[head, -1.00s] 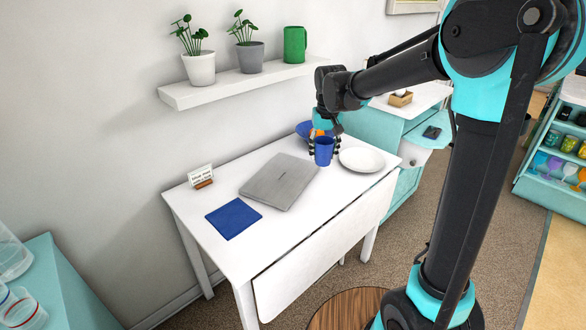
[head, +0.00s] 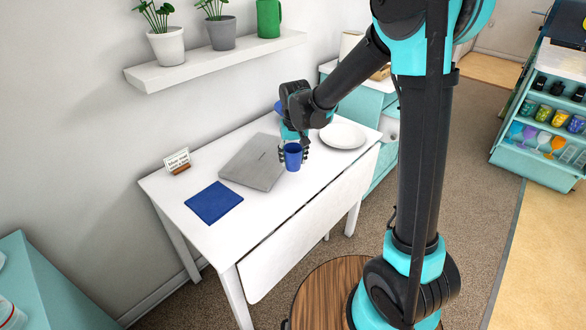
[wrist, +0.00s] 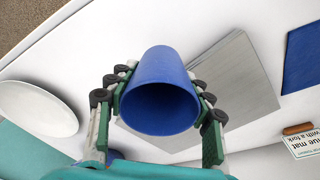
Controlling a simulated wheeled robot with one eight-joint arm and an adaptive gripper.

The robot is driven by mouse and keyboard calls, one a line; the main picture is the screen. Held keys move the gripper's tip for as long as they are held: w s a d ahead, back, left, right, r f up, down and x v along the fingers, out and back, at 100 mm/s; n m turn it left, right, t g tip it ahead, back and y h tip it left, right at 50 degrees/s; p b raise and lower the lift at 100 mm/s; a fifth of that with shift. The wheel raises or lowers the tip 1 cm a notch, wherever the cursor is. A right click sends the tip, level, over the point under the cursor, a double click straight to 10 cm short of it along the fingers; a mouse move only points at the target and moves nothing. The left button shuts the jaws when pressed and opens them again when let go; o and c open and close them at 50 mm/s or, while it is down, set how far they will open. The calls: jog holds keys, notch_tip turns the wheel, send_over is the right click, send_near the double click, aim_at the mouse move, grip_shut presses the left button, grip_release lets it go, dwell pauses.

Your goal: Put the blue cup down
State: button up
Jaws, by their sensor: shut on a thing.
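The blue cup (head: 293,157) is upright in my gripper (head: 293,150), over the white table (head: 263,216) between the laptop and the plate. In the wrist view the cup (wrist: 160,80) sits between both fingers, its open mouth toward the camera. My gripper (wrist: 160,105) is shut on its sides there. I cannot tell whether the cup's base touches the table.
A grey closed laptop (head: 254,162) lies just left of the cup. A white plate (head: 343,135) is to the right. A blue mat (head: 214,202) and a small sign (head: 177,161) are at the left. A blue bowl (head: 279,107) is partly hidden behind my gripper. The front table strip is clear.

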aim_at(293, 168)
jog(key=shift+f, duration=2.3)
jog(key=shift+f, duration=0.15)
jog(key=o, duration=1.1)
notch_tip(293, 168, up, 12)
jog(key=s, duration=0.1)
jog(key=s+d+f+m+t, duration=0.1)
jog(key=s+d+f, duration=0.1)
jog(key=s+d, duration=0.4)
jog(key=s+d+f+m+t, duration=0.1)
jog(key=s+d+f, duration=0.2)
jog(key=s+d, duration=0.3)
jog(key=s+d+f+m, duration=0.1)
jog(key=s+d+f, duration=0.2)
jog(key=d, duration=0.9)
jog(key=shift+s+d+f+t, duration=0.1)
jog(key=shift+s+d+t, duration=0.1)
jog(key=shift+s, duration=0.75)
jog(key=shift+s+d+f+t, duration=0.1)
jog(key=shift+s+d+t, duration=0.1)
jog(key=shift+s, duration=0.7)
